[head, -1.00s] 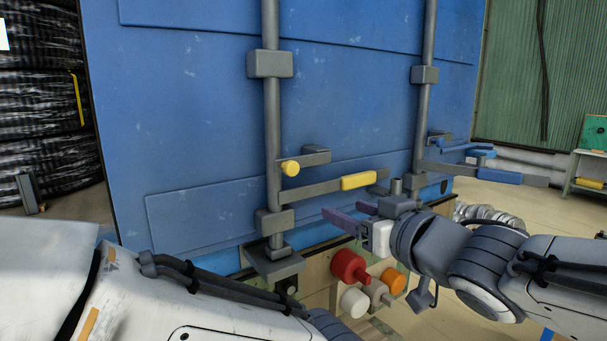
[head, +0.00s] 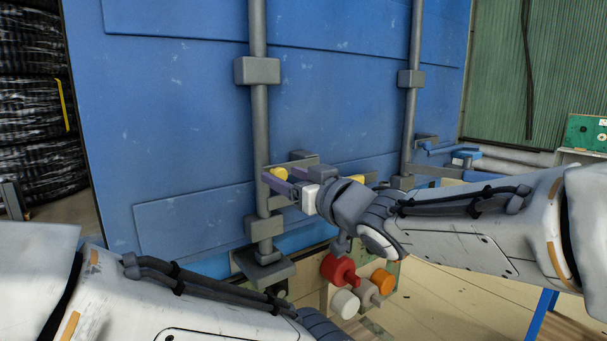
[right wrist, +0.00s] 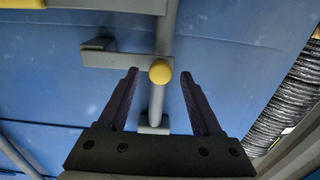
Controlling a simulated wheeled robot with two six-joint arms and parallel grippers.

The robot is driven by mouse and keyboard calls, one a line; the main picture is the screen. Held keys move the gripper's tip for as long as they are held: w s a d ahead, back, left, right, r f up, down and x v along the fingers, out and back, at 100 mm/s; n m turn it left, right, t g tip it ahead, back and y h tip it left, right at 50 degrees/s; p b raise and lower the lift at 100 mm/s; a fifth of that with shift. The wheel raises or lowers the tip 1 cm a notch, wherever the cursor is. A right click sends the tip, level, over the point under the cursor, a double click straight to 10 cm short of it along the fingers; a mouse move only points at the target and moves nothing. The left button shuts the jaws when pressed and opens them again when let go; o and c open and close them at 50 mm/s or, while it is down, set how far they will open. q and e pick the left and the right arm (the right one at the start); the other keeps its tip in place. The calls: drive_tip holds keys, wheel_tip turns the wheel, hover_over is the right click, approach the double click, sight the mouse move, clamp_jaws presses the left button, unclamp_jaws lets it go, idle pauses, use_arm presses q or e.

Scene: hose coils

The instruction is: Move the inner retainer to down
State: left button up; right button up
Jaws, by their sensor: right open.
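A yellow knob (head: 280,173) sits on the grey retainer bar (head: 303,160), which lies level beside the left lock rod (head: 260,120) on the blue door. I take this to be the inner retainer. My right gripper (head: 277,182) is open at the knob, coming from the right. In the right wrist view the knob (right wrist: 160,71) lies between the two dark fingertips, with a gap on each side. The retainer bar (right wrist: 115,60) there runs left from the knob to a raised end tab. My left gripper is out of view; only its arm shows.
The yellow-gripped door handle (head: 350,180) is partly hidden behind my right gripper. A second lock rod (head: 413,110) with blue-gripped parts stands to the right. Red (head: 340,270), orange and white knobs sit below. Black hose coils (head: 40,120) are stacked at the far left.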

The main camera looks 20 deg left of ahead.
drive_tip(key=shift+c, duration=0.3)
clamp_jaws()
idle(1.2)
